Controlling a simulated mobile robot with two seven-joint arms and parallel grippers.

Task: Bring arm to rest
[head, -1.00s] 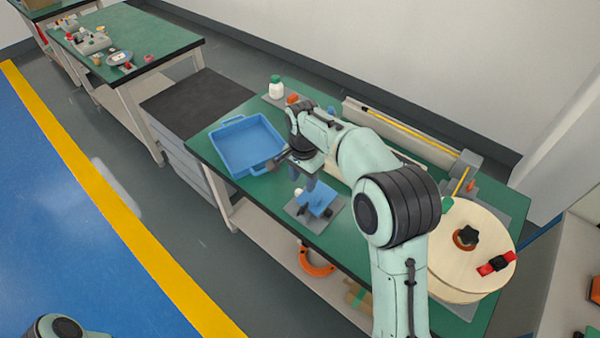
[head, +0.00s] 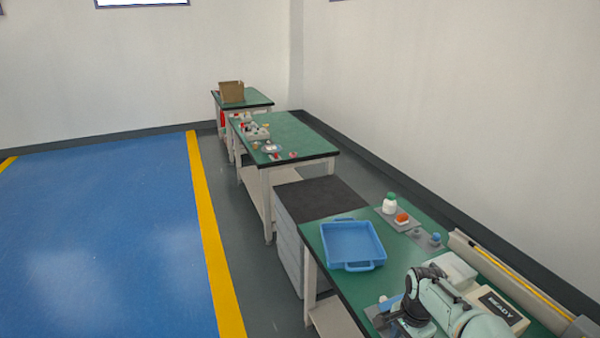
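My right arm, pale green with black joints, comes in at the bottom right of the head view and reaches over the near green bench (head: 335,285). My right gripper (head: 388,322) is low over the bench's front part, beside a small blue piece (head: 391,302) on a grey plate. The fingers are small and partly cut off by the bottom edge, so I cannot tell whether they are open or shut, or hold anything. My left arm and gripper are not in view.
A blue tray (head: 352,266) sits on the bench. Behind it stand a white bottle with a green cap (head: 390,204) and an orange-topped item (head: 402,219). A box reading READY (head: 499,308) is near the arm. A dark-topped cabinet (head: 318,197) and further benches lie beyond.

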